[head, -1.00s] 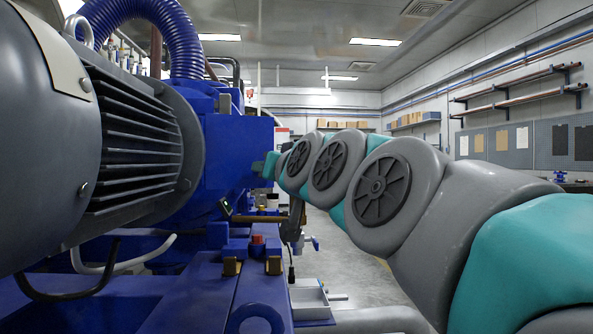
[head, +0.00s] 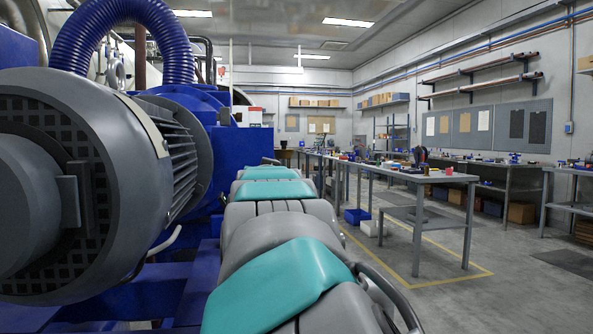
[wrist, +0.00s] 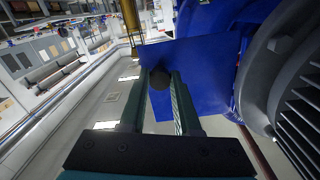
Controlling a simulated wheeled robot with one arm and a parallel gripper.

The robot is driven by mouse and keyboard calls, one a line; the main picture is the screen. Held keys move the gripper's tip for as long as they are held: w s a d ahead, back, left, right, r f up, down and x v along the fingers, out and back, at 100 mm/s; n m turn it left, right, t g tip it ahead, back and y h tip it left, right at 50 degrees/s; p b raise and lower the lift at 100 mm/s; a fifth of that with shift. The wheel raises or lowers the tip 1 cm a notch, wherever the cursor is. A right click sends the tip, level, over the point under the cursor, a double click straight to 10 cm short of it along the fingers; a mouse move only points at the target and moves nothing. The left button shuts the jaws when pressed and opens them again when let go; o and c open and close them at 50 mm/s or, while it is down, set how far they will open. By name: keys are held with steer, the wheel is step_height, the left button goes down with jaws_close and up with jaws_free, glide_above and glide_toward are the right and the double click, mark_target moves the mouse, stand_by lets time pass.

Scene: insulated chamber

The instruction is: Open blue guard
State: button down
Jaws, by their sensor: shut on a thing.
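The blue guard (wrist: 200,75) is a flat blue panel in the wrist view, beside the grey motor. A dark round knob (wrist: 159,79) shows against it. My gripper (wrist: 160,82) is shut on this knob, with one finger on each side. In the head view, a flat blue panel (head: 235,155), likely the guard, shows to the right of the motor, partly behind my arm. My gripper is hidden there by my own arm links.
A large grey motor (head: 90,180) with a blue hose (head: 120,25) above it fills the left. Workbenches (head: 400,172) stand to the right on open grey floor (head: 430,285). A finned motor housing (wrist: 295,75) is close on the right in the wrist view.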

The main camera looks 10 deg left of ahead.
steer(key=shift+s+r+h, duration=0.4)
steer(key=shift+r, duration=0.15)
steer(key=shift+a+f+m+t, duration=0.1)
steer(key=shift+f+m+t, duration=0.2)
steer(key=shift+f+m, duration=0.1)
steer(key=c, duration=0.8)
jaws_free()
steer(key=shift+c, duration=0.2)
steer(key=shift+o, duration=1.1)
steer(key=shift+f, duration=0.15)
steer(key=shift+w+r+n+y, duration=0.1)
steer(key=shift+r+n+y, duration=0.1)
steer(key=shift+n+y, duration=0.1)
